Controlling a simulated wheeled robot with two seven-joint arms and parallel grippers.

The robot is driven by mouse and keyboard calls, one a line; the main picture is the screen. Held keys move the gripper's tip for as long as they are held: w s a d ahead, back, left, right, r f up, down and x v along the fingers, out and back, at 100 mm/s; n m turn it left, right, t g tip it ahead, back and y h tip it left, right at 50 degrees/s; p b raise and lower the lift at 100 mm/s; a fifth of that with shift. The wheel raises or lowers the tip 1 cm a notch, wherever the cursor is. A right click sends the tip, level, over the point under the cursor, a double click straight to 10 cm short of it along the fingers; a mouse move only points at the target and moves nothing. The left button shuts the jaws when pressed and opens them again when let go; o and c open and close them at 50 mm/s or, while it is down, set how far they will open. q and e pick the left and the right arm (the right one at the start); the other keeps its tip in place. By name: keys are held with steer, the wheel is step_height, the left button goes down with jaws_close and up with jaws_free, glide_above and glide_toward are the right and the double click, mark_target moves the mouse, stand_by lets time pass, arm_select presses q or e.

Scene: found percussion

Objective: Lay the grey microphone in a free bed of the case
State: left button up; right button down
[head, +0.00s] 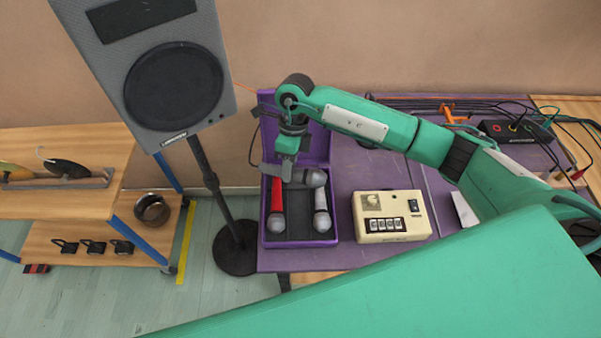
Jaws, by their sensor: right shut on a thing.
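The purple case (266,226) lies open on the purple table, its lid raised at the back. A red microphone (277,195) lies lengthwise in its left part, round head toward the front. A pale microphone (321,203) lies likewise in its right part. The dark bed between them looks empty. My right gripper (287,173) points down over the back of the case, shut on the grey microphone (303,175). That microphone lies crosswise, its round head to the right, over the back ends of the other two. I cannot tell how far above them it is. My left gripper is not in view.
A cream box with counter dials (393,216) stands just right of the case. A speaker (165,80) on a stand (210,180) is at the left. A black cable box (515,130) with leads sits at the back right. A wooden shelf (70,150) is far left.

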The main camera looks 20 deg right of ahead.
mark_target(301, 178)
steer(key=m, duration=0.2)
steer(key=shift+s+f+m+y, duration=0.15)
steer(key=shift+s+m+y, duration=0.15)
steer(key=shift+s+f+m+t+p, duration=0.15)
steer(key=shift+m+t+p, duration=0.3)
steer(key=shift+m, duration=0.55)
steer(key=m, duration=0.1)
steer(key=m+t, duration=0.1)
steer(key=m, duration=0.1)
steer(key=f+m+y, duration=0.1)
steer(key=shift+s+d+p, duration=0.2)
steer(key=shift+d+p, duration=0.1)
steer(key=shift+p, duration=0.05)
steer(key=m, duration=0.1)
steer(key=m+t, duration=0.1)
steer(key=m, duration=0.1)
steer(key=shift+s+d+f+m+t+p, duration=0.25)
steer(key=shift+d+f+m+p, duration=0.05)
steer(key=shift+d+f+m, duration=0.1)
steer(key=shift+s+d+f+m+t, duration=0.1)
steer(key=shift+d+f+m+t, duration=0.05)
steer(key=shift+m, duration=0.35)
steer(key=shift+d+f+m+t, duration=0.1)
steer(key=shift+d+m+t, duration=0.05)
steer(key=shift+m, duration=0.35)
steer(key=shift+d+f+m, duration=0.1)
steer(key=shift+m, duration=0.2)
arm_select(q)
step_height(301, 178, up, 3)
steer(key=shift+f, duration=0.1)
